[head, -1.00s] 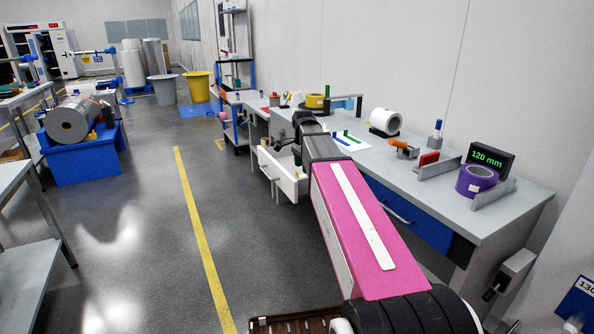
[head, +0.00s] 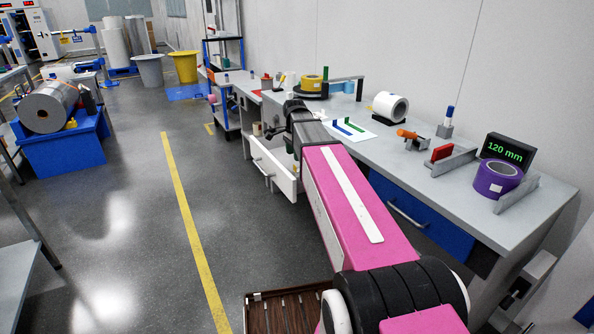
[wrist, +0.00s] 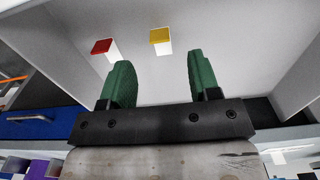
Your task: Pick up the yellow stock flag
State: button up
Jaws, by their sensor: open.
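The yellow stock flag (wrist: 160,36) shows in the wrist view as a small yellow top on a white body, inside a pale drawer (head: 274,167). My gripper (wrist: 158,62) has two green fingers spread wide apart, with nothing between them. The yellow flag appears between and beyond the fingertips in the picture, apart from both.
A red flag (wrist: 102,46) stands left of the yellow one, near the left finger. Drawer walls rise on both sides. The bench (head: 440,205) holds a purple tape roll (head: 497,179), a white roll (head: 390,106) and a display (head: 507,150). Open floor lies left.

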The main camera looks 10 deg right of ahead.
aim_at(295, 166)
jog(key=shift+f, duration=3.2)
jog(key=shift+c, duration=0.3)
jog(key=c, duration=0.8)
